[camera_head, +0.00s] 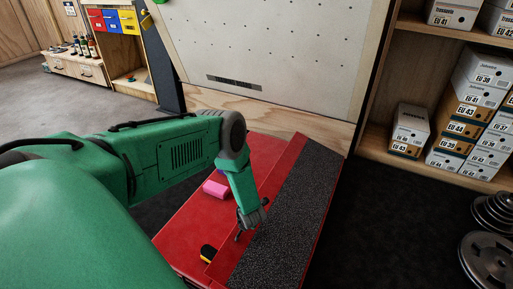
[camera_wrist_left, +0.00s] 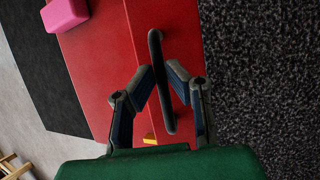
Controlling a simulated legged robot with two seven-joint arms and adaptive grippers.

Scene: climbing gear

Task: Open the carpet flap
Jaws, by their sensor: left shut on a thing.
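A red mat (camera_head: 180,237) lies on the floor with a long strip of speckled dark carpet (camera_head: 285,205) along its right side. The carpet also fills the right of the left wrist view (camera_wrist_left: 262,70). A black handle (camera_wrist_left: 155,50) stands at the red edge next to the carpet. My left gripper (camera_head: 243,236) is over this edge. In the left wrist view, its fingers (camera_wrist_left: 160,72) are on both sides of the handle and shut on it. The handle is mostly hidden in the head view. My right gripper is not in view.
A pink block (camera_head: 216,189) and a black and yellow block (camera_head: 208,252) lie on the red mat. Weight plates (camera_head: 488,258) lie at the right. A shelf with shoe boxes (camera_head: 408,130) stands behind them. A pegboard climbing wall (camera_head: 270,50) is behind the mat.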

